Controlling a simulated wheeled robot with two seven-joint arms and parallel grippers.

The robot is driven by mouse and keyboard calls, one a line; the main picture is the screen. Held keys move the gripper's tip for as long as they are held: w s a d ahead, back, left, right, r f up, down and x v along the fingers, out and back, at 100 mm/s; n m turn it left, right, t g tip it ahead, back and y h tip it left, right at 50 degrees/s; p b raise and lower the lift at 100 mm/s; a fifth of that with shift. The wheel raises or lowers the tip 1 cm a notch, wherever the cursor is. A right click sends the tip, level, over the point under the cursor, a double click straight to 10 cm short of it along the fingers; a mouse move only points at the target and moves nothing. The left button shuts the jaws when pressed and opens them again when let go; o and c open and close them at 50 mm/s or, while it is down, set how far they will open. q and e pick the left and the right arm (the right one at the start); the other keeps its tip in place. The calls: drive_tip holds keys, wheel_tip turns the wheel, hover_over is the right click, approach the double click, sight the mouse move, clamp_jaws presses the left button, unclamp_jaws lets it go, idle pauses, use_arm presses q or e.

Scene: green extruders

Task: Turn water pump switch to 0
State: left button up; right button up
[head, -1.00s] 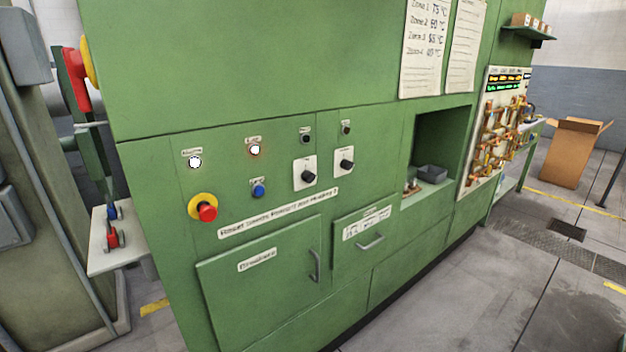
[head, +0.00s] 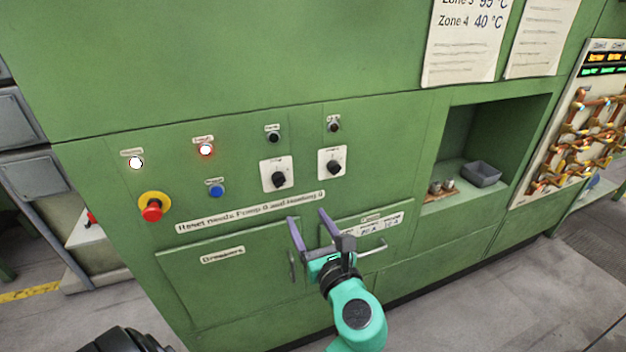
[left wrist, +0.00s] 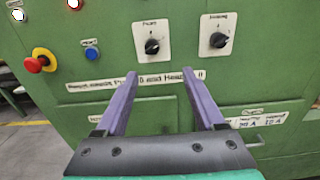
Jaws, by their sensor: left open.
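The water pump switch (head: 278,178) is a black rotary knob on a white plate, the left of two alike on the green panel. It also shows in the left wrist view (left wrist: 152,46), top left of centre. Its exact pointer setting is too small to read. The similar heating switch (head: 333,165) is to its right. My left gripper (head: 307,215), with purple fingers, is open and empty, in front of the panel and below the two switches in the picture. In the left wrist view its fingertips (left wrist: 159,73) appear just under the switches, touching neither. My right gripper is not in view.
A red emergency button (head: 151,208), a blue button (head: 216,190) and two lit lamps are to the left. Below are a breakers door (head: 235,275) and a drawer handle (head: 371,246).

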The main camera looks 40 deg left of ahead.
use_arm(q)
drive_tip(key=p, duration=0.2)
approach(281, 186)
drive_tip(key=a, duration=0.1)
drive_tip(key=x, duration=0.3)
drive_tip(key=p+x, duration=0.1)
drive_tip(key=shift+w+a+r, duration=0.1)
drive_tip(key=shift+w+r, duration=0.2)
drive_tip(key=shift+r, duration=0.05)
drive_tip(key=x, duration=0.2)
drive_tip(key=p+x, duration=0.1)
drive_tip(key=x, duration=0.1)
drive_tip(key=shift+w+f, duration=0.25)
drive_tip(key=shift+w, duration=0.05)
drive_tip(key=shift+s+a, duration=0.1)
drive_tip(key=shift+a, duration=0.1)
drive_tip(key=shift+d, duration=0.1)
clamp_jaws()
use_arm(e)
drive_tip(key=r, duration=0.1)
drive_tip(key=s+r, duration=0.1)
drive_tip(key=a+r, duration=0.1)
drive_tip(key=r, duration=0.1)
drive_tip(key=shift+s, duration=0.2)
